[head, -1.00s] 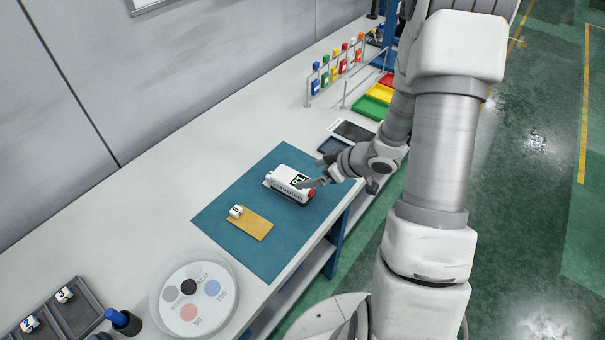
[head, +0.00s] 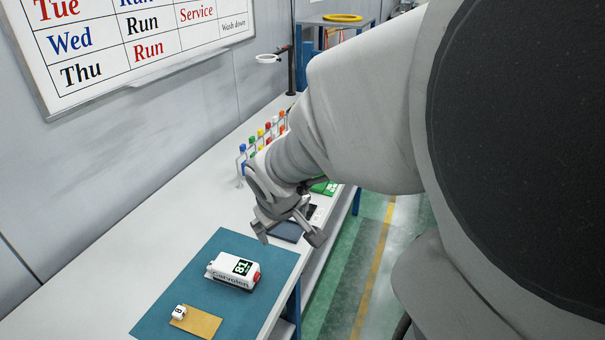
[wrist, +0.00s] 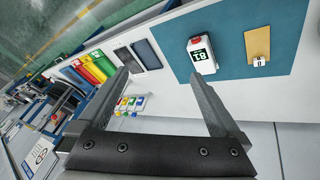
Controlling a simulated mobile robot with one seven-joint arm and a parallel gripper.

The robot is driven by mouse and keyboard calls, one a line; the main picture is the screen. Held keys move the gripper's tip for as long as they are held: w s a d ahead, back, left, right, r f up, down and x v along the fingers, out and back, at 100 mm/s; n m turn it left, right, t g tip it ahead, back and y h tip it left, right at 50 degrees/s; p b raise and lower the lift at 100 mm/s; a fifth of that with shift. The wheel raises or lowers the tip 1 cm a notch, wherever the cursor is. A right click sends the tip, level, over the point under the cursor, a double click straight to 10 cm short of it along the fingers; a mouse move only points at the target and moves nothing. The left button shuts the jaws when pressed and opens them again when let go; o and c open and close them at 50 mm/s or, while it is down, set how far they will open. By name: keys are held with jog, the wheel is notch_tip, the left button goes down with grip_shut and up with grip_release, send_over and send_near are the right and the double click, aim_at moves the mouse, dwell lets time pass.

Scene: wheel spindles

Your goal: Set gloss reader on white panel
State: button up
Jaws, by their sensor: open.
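The gloss reader, a white boxy device marked 81 with a red end (head: 235,270), lies on the teal mat (head: 215,247). It also shows in the wrist view (wrist: 201,52), past the right fingertip. My gripper (head: 290,236) is open and empty, above and beyond the reader, apart from it. Its spread fingers also show in the wrist view (wrist: 160,76). Beyond the mat lie a dark blue panel (wrist: 147,54) and a flat piece with a dark face and pale end (wrist: 124,58). I cannot tell whether that piece is the white panel.
An ochre panel (head: 197,321) with a small white block (head: 179,311) lies on the mat near the reader. The pale bench top (head: 130,235) left of the mat is clear.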

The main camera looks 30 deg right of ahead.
jog(key=s+a+r+m+y+b, duration=0.1)
jog(key=s+a+r+y, duration=0.1)
jog(key=s+a+r, duration=0.6)
jog(key=s, duration=0.4)
jog(key=shift+a+r+t+y, duration=0.35)
jog(key=shift+r+t+y, duration=0.05)
dwell(0.3)
